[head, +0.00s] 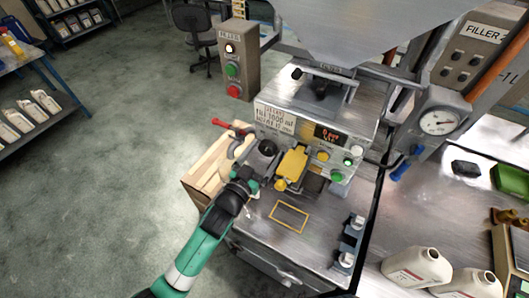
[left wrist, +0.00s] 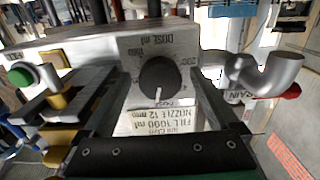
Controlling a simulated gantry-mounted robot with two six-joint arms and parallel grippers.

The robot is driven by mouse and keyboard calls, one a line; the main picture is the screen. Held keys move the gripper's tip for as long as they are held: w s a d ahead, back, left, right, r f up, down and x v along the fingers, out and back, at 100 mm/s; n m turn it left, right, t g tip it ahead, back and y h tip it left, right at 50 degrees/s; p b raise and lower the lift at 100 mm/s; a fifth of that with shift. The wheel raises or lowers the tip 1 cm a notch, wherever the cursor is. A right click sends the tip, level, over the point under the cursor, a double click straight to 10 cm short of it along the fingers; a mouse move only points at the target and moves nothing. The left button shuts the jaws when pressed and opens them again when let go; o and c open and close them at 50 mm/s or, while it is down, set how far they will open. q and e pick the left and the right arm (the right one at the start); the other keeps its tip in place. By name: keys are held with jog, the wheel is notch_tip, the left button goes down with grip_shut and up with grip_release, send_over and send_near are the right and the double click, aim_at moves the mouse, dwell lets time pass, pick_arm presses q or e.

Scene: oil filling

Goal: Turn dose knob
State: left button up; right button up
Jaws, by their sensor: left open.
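The dose knob (head: 268,148) is a round black knob on the grey front panel of the filling machine. In the left wrist view the dose knob (left wrist: 160,78) sits in the middle, under printed dose marks that appear upside down. Its white pointer line points toward the bottom of that picture. My left gripper (head: 254,177) is open and empty, just in front of and below the knob. My right gripper is not in view.
A yellow nozzle part (head: 293,163) stands right of the knob. A red-handled drain valve (head: 235,130) is to its left. Green button (head: 337,176) and red display (head: 328,134) are on the panel. A yellow outline (head: 289,217) marks bare deck.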

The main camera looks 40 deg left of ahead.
pick_arm(q)
jog(key=c, duration=1.4)
jog(key=shift+o, duration=0.2)
jog(key=shift+r+m, duration=0.1)
jog(key=shift+m, duration=0.2)
jog(key=shift+m+p, duration=0.75)
jog(key=shift+m, duration=0.15)
jog(key=m+p, duration=0.1)
jog(key=m, duration=0.2)
jog(key=shift+r+m+p, duration=0.1)
jog(key=shift+m+p, duration=0.2)
jog(key=m+p, duration=0.1)
jog(key=m, duration=0.1)
jog(key=shift+m, duration=0.3)
jog(key=shift+a+m+p, duration=0.1)
jog(key=shift+m+p, duration=0.35)
jog(key=shift+m, duration=1.05)
